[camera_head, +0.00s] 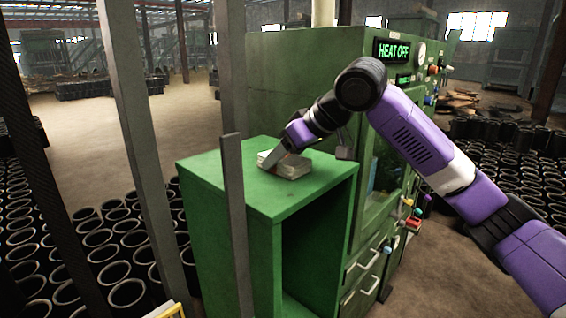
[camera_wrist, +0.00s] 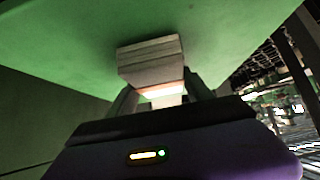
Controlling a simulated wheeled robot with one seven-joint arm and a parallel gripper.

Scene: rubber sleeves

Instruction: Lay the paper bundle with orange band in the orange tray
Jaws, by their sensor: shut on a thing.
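The paper bundle (camera_head: 290,167) is a small pale stack on the green cabinet top, at the middle of the head view. In the wrist view the bundle (camera_wrist: 150,62) shows its layered side, with a glowing orange-white strip at its near end. My gripper (camera_head: 272,160) reaches down to the bundle from the upper right. In the wrist view my gripper (camera_wrist: 155,95) has one finger on each side of the bundle's near part and is shut on it. I cannot tell whether the bundle still touches the cabinet top. I cannot make out an orange tray in either view.
The green cabinet (camera_head: 230,185) has an open front. A taller green machine (camera_head: 300,90) with a "HEAT OFF" sign (camera_head: 393,51) stands behind it. A grey post (camera_head: 236,220) rises in front of the cabinet. Many black rubber sleeves (camera_head: 120,255) cover the floor at left.

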